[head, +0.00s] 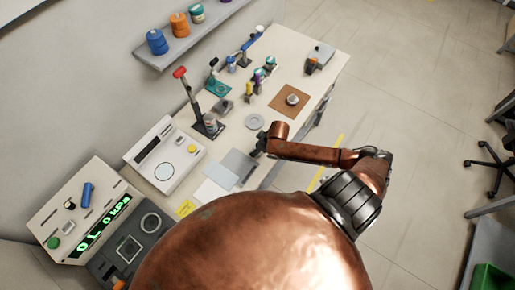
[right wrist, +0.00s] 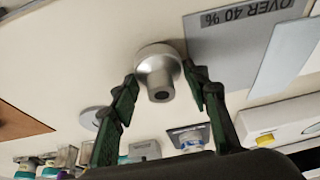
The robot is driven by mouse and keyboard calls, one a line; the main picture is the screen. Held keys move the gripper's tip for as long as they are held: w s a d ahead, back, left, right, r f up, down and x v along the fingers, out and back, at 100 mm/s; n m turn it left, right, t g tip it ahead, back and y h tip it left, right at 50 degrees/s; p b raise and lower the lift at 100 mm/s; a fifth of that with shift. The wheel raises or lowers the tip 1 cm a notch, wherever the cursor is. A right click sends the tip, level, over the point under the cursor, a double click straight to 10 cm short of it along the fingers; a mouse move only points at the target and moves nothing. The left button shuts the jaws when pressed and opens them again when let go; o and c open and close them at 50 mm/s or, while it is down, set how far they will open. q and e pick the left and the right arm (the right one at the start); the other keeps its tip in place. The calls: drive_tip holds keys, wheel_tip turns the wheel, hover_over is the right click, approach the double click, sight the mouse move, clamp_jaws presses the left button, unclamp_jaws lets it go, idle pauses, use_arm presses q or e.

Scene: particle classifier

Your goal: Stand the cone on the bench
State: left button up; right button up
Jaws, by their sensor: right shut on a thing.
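The cone (right wrist: 158,66) is silvery metal, with a wide round flange and a narrower end with a dark hole facing the camera. My right gripper (right wrist: 160,82) is shut on it in the right wrist view, one dark green finger on each side. The flange points away from the camera toward the pale bench (right wrist: 75,75); I cannot tell whether it touches. In the head view my right gripper (head: 260,140) is small above the bench (head: 300,55), near its front edge, and the cone is not clear there. My left gripper is not in view.
A grey plate marked "OVER 40 %" (right wrist: 235,45) lies beside the cone. A grey disc (head: 254,121) and a brown mat (head: 280,106) bearing a metal piece are nearby. A lever device (head: 207,125) and a white instrument (head: 165,175) stand behind and left. Bare bench surrounds the disc.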

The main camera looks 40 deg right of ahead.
drive_tip(key=o, duration=1.3)
drive_tip(key=v, duration=1.2)
